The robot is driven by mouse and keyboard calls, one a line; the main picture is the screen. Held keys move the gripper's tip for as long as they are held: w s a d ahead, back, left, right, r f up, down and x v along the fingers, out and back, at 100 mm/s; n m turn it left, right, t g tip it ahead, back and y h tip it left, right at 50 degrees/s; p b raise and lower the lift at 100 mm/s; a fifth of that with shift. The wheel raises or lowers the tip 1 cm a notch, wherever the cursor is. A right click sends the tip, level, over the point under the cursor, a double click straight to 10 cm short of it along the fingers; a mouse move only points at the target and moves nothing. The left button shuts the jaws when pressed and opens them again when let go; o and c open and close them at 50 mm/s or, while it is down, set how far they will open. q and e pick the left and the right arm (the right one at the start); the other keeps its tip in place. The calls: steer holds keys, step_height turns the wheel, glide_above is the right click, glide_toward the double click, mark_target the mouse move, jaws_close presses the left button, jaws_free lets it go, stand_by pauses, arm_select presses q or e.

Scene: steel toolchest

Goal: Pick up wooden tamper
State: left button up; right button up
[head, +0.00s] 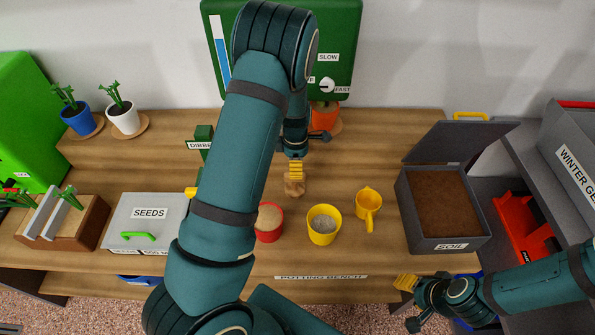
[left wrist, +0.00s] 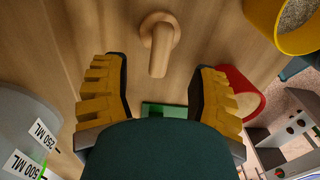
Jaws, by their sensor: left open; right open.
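The wooden tamper (head: 294,187) stands on the potting bench near its middle, just beyond the yellow fingertips of my left gripper (head: 295,170). In the left wrist view the tamper (left wrist: 160,42) is a light wooden piece with a rounded head and handle, ahead of the gap between the fingers. My left gripper (left wrist: 158,85) is open and empty, its fingers apart on both sides, with no visible contact on the tamper. My right gripper (head: 408,303) is open and empty at the bench's front right edge.
A red cup (head: 268,237), a yellow cup (head: 323,240) and a yellow jug (head: 368,200) stand close by. The soil bin (head: 445,246) is at the right and the seeds box (head: 150,236) at the left. My left arm hides part of the bench.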

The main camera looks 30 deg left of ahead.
mark_target(295, 182)
arm_select(q)
steer(key=shift+w+f, duration=0.1)
steer(key=shift+f, duration=0.1)
steer(key=shift+s+f, duration=0.2)
steer(key=shift+f, duration=0.8)
step_height(295, 182, down, 5)
steer(key=shift+a+f, duration=0.1)
steer(key=shift+c, duration=0.4)
jaws_close()
